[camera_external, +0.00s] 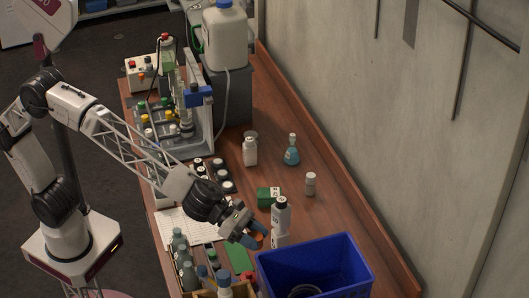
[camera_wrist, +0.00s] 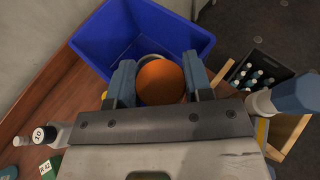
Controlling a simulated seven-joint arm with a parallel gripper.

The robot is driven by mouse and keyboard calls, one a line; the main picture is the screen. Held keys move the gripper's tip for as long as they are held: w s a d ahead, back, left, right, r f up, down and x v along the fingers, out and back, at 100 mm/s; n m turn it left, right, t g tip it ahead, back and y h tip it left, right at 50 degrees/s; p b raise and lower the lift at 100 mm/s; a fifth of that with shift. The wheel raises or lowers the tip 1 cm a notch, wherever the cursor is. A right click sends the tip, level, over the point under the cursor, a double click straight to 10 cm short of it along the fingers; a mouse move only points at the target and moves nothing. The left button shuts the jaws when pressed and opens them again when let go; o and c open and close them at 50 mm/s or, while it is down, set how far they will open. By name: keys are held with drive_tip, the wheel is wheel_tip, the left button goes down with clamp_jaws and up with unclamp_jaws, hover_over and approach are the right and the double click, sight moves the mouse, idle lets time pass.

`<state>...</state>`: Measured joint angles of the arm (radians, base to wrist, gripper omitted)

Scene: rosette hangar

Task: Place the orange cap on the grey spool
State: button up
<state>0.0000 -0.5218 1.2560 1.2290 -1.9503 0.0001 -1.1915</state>
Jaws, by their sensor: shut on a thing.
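The orange cap (camera_wrist: 161,83) is round and sits between the blue fingers of my gripper (camera_wrist: 159,70), which is shut on it. In the external view, a bit of the orange cap (camera_external: 259,237) shows at the fingertips of my gripper (camera_external: 255,234), above the table just left of the blue bin. A grey ring-shaped thing (camera_external: 305,291), possibly the grey spool, lies in the blue bin, cut off by the frame edge. Its grey rim (camera_wrist: 151,56) shows behind the cap in the wrist view, the rest hidden. The cap appears apart from it.
The blue bin (camera_external: 345,247) has tall walls close to my gripper. A white bottle with a grey cap (camera_external: 280,222) stands beside the bin, near a green box (camera_external: 268,196). Several bottles (camera_external: 179,243) stand at the front left. The table's right side is fairly clear.

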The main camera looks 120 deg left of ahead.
drive_tip(key=shift+r, duration=1.1)
drive_tip(key=shift+s+a, duration=0.1)
drive_tip(key=shift+a, duration=0.45)
drive_tip(key=s+a+f+n+g+y, duration=0.1)
drive_tip(key=s+a+n+y, duration=0.1)
drive_tip(key=a, duration=0.5)
drive_tip(key=s+a+n+y, duration=0.1)
drive_tip(key=a+n+y, duration=0.15)
drive_tip(key=a, duration=0.45)
drive_tip(key=n+g+y, duration=0.9)
drive_tip(key=n+g, duration=0.2)
drive_tip(key=n, duration=0.1)
hover_over(249, 187)
wheel_tip(249, 187, down, 21)
drive_tip(key=shift+d, duration=0.1)
drive_tip(key=shift+f, duration=3.05)
